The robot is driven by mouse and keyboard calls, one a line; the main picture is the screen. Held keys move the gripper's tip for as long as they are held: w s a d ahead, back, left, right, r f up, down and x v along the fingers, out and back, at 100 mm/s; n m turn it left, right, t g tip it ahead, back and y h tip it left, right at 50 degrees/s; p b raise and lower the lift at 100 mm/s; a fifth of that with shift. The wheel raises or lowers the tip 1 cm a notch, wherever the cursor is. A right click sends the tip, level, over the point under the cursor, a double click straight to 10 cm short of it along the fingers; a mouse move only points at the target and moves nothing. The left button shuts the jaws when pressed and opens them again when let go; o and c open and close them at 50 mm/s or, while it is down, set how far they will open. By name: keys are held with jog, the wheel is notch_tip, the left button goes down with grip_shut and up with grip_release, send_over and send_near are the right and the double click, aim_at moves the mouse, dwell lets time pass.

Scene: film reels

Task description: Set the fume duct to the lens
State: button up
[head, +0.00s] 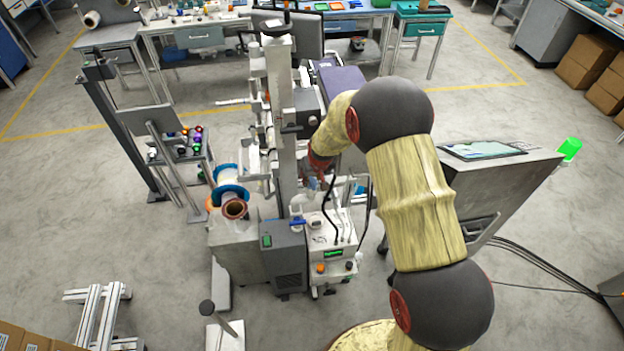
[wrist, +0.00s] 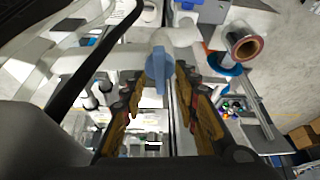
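In the wrist view a white pipe-like part with a blue handle (wrist: 158,68) lies ahead, between the lines of my fingers; it may be the fume duct, but I cannot be sure. My gripper (wrist: 158,100) is open, with clear space on both sides of the blue handle and no visible contact. In the head view my gripper (head: 312,182) is low beside the grey column, partly hidden by my arm, above the white machine. A blue handle (head: 298,222) shows on that machine's top. I cannot make out the lens.
The white machine (head: 333,256) has dark cables rising from it. A copper-brown reel (head: 235,209) with blue flanges stands left of it, also in the wrist view (wrist: 243,46). The grey column (head: 281,110) stands close to my gripper. A grey console (head: 503,185) is at right.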

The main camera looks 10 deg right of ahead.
jog(key=v, duration=1)
jog(key=shift+s, duration=0.2)
jog(key=shift+c, duration=0.6)
